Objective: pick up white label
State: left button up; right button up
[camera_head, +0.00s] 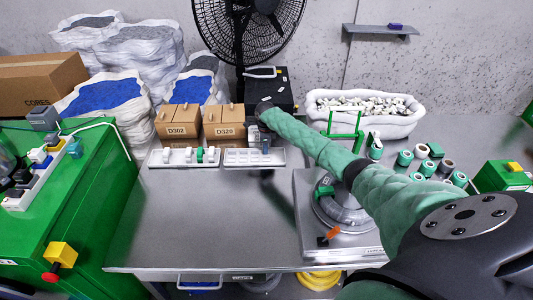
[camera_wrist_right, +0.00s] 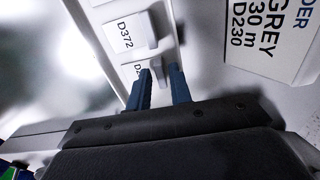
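Two white trays stand near the table's back, the left tray (camera_head: 160,163) and the right tray (camera_head: 235,162). The left tray bears several white labels and a green piece. My right gripper (camera_head: 259,143) points down at the right tray's right end; it also shows in the wrist view (camera_wrist_right: 162,78). Its blue fingers stand a little apart on either side of the grey-white tab of a white label (camera_wrist_right: 156,72), partly hidden, reading "D2". A second white label (camera_wrist_right: 124,37) reads D372. Contact between fingers and tab is unclear. My left gripper is not in view.
Cardboard boxes marked D302 (camera_head: 178,122) and D320 (camera_head: 225,124) stand right behind the trays. A black box (camera_head: 268,87) and a fan are further back. The table's front left is clear.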

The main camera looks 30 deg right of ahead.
jog(key=shift+f, duration=0.55)
grip_shut()
